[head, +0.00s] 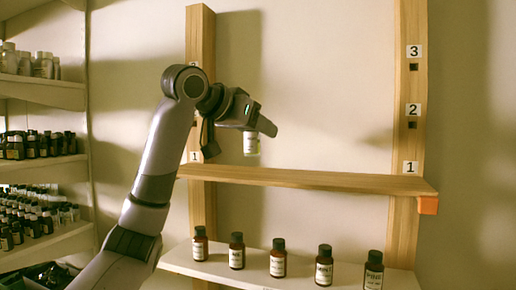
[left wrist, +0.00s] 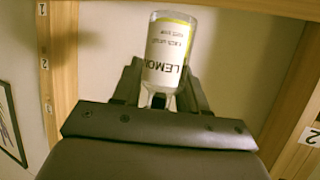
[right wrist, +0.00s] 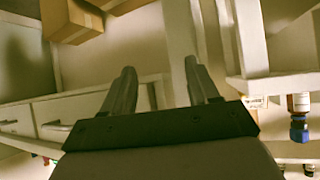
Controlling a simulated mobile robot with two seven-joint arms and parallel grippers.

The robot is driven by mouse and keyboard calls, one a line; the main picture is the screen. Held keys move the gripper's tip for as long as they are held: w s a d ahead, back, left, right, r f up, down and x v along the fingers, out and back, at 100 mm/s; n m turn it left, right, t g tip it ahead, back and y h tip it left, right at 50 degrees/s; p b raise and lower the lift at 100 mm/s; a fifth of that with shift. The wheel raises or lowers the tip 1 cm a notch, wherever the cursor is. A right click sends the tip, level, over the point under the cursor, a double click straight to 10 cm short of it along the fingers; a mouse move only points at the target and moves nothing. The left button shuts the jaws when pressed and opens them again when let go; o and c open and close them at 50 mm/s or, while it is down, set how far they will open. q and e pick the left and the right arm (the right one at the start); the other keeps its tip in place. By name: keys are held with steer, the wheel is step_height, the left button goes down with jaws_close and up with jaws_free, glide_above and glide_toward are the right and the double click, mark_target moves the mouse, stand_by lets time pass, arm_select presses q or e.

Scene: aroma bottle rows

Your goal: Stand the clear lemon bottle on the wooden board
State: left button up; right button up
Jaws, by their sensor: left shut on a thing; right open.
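The clear lemon bottle (left wrist: 171,55) is held between the fingers of my left gripper (left wrist: 157,95), its LEMON label facing the left wrist camera. In the head view the bottle (head: 251,145) hangs below my left gripper (head: 262,126), above the wooden board (head: 300,179) and apart from it. The board is bare and spans two wooden posts at the level marked 1. My right gripper (right wrist: 165,88) is open and empty in the right wrist view, away from the bottles. It is not visible in the head view.
A row of several dark bottles (head: 278,258) stands on a white shelf (head: 212,266) below the board. An orange block (head: 427,205) sits under the board's right end. Shelves of bottles (head: 40,160) stand at the left.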

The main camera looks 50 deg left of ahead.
mark_target(250, 142)
arm_select(q)
steer(key=shift+f, duration=2.05)
steer(key=o, duration=1.1)
steer(key=shift+f, duration=0.1)
steer(key=shift+c, duration=0.2)
steer(key=shift+r, duration=0.2)
steer(key=v, duration=1.2)
steer(key=shift+f, duration=0.15)
